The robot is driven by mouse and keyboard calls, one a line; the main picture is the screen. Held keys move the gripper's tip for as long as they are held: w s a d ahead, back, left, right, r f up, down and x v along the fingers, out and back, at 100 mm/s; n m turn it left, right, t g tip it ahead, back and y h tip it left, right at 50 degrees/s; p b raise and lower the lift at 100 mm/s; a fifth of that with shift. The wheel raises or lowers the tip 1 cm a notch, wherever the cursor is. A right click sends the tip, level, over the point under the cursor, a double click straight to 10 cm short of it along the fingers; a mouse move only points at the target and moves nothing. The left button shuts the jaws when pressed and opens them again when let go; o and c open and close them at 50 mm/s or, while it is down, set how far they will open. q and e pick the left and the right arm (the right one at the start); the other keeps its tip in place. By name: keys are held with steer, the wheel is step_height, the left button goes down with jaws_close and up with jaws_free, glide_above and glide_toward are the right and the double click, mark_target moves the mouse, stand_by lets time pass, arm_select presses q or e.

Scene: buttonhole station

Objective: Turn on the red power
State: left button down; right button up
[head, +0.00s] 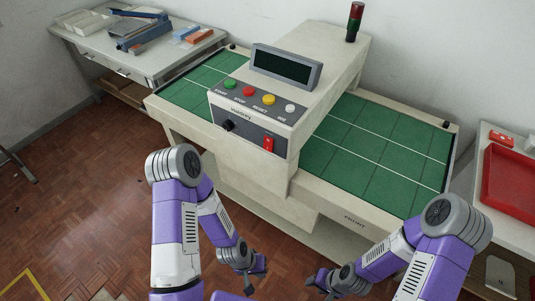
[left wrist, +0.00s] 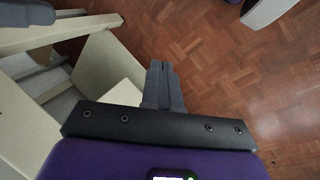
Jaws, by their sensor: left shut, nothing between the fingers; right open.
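The red power switch (head: 268,145) is on the lower right of the dark front panel of the white machine (head: 335,55). A black knob (head: 227,125) is on the same panel to its left. My left gripper (head: 257,275) is below the machine's front, apart from the switch, shut and empty. Its closed fingers also show in the left wrist view (left wrist: 162,84), over the floor beside the machine's pale frame. My right gripper (head: 322,284) is open and empty, low in front of the machine and to the right of the left one.
Green, red, yellow and white buttons (head: 268,99) line the sloped top panel under a dark display (head: 284,66). Green conveyor beds (head: 375,150) extend on both sides. A table with tools (head: 150,55) is at back left; a red tray (head: 510,180) is at right.

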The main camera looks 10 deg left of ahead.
arm_select(q)
steer(key=w+a+r+n+t+p, duration=0.3)
steer(key=w+r+t, duration=0.2)
steer(key=r, duration=0.4)
steer(key=w+a+r+n+t+h+p, duration=0.1)
steer(key=w+a+r+n+t+p, duration=0.2)
steer(key=r, duration=0.7)
steer(key=w+a+r+n+t+p, duration=0.4)
steer(key=w+r+t, duration=0.3)
steer(key=r, duration=0.2)
steer(key=shift+w+a+r+n, duration=0.15)
steer(key=shift+a+r+n, duration=0.2)
steer(key=shift+n, duration=0.35)
steer(key=b, duration=0.9)
glide_toward(268, 149)
steer(key=x, duration=0.6)
steer(key=shift+w+b, duration=0.35)
steer(key=shift+w, duration=0.1)
steer(key=shift+f, duration=0.1)
